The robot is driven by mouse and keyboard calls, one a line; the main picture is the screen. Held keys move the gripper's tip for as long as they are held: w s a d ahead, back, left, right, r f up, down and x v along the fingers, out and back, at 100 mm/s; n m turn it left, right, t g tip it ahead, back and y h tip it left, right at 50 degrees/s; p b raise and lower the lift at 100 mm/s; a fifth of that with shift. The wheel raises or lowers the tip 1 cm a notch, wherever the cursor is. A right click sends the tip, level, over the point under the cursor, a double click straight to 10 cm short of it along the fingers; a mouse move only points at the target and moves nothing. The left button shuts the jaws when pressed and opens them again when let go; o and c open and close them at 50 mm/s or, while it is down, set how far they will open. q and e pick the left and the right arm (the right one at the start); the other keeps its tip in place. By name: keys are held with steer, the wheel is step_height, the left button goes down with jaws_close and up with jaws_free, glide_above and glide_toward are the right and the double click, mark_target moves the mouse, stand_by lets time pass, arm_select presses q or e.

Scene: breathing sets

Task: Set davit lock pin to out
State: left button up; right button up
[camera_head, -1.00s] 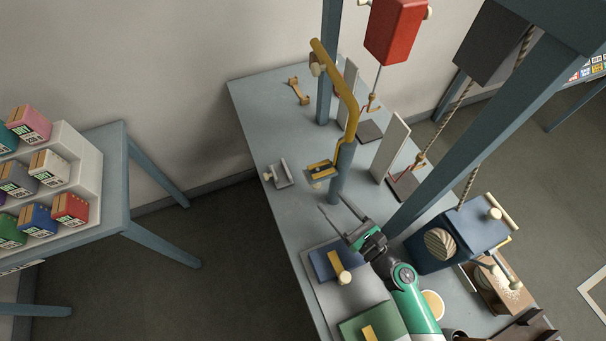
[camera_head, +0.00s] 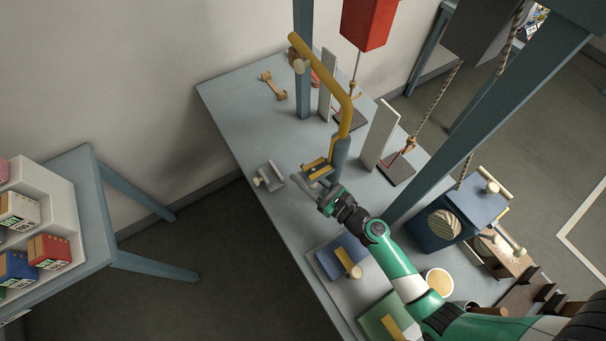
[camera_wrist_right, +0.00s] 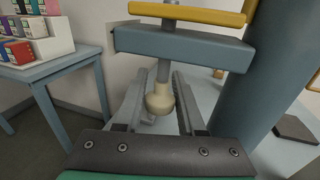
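The davit is a blue post (camera_head: 340,158) with a bent yellow arm (camera_head: 345,108). A small bracket with a yellow plate (camera_head: 315,166) sticks out from the post's left side. In the right wrist view, the lock pin (camera_wrist_right: 161,97) is a grey shaft with a cream knob, hanging below the blue-grey bracket (camera_wrist_right: 185,47) and its yellow plate. My right gripper (camera_head: 315,183) is close under the bracket. In the wrist view its fingers (camera_wrist_right: 158,105) stand on either side of the knob, with visible gaps. The knob is hidden in the head view. My left gripper is out of view.
A small grey bracket with a cream knob (camera_head: 268,177) sits left of the post. White upright panels (camera_head: 379,133) stand behind it. A blue box (camera_head: 455,218) is at right. The table's left edge is close to my gripper.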

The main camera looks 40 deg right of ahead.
jaws_close()
steer(key=shift+f, duration=0.1)
stand_by(1.0)
